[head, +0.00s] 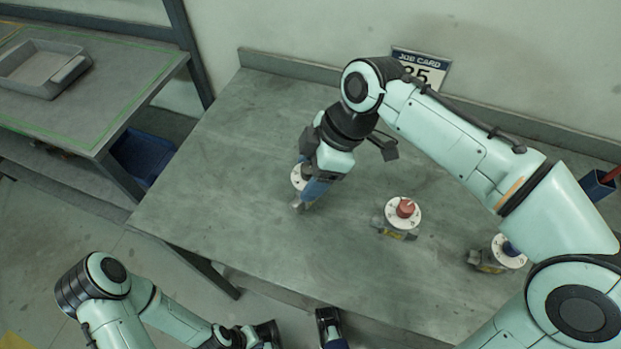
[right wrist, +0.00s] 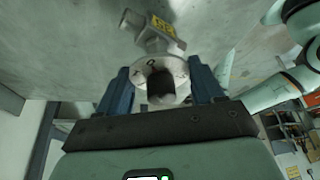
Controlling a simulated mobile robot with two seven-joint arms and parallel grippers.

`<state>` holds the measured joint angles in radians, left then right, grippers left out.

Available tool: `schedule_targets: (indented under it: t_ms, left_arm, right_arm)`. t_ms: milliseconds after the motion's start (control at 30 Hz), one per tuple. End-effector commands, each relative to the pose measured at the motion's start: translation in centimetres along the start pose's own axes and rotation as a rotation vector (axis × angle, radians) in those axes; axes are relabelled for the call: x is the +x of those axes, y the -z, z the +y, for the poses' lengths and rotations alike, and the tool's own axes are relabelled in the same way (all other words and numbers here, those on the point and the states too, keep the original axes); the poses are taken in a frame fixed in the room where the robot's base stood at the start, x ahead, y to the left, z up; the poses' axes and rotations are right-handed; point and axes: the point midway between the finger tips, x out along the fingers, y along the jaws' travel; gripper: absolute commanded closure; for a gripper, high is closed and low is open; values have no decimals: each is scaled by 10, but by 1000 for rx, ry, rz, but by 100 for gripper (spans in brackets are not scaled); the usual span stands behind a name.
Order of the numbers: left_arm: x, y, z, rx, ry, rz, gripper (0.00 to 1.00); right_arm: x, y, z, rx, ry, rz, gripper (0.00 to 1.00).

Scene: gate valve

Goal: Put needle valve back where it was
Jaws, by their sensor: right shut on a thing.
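Several similar-looking valves with white dials are in view. One valve (head: 298,179), at the middle left of the table, is between the fingers of my right gripper (head: 308,182), which is shut on it. In the right wrist view this valve (right wrist: 160,66) shows a marked white dial, a dark knob and a grey body with a yellow label. I cannot tell whether it touches the table. A red-knobbed valve (head: 404,212) and a blue-knobbed valve (head: 508,251) stand to the right. My left gripper (head: 298,331) is open and empty at the table's front edge, partly cut off.
The grey table (head: 230,150) is bare on its left side. A job card (head: 421,68) stands at the back wall. A blue holder (head: 597,185) with a red item is at the far right. Another table with a grey tray (head: 40,68) and a blue bin (head: 143,157) are left.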

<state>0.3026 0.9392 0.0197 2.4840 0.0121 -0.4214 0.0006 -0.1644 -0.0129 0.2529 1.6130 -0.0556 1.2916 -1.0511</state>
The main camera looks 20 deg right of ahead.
Motion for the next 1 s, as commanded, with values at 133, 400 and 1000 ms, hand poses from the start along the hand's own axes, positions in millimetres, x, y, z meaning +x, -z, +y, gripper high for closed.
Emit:
schedule_targets:
  t_ms: [133,400,1000]
  left_arm:
    - [6,3,-1,1,-2,8,100]
    - [5,4,-1,1,-2,10,100]
    - [4,3,0,1,-2,8,100]
  right_arm:
    - [22,-9,0,2,0,0,100]
    - [23,-10,0,0,-2,2,100]
    - [21,-9,0,1,-1,0,8]
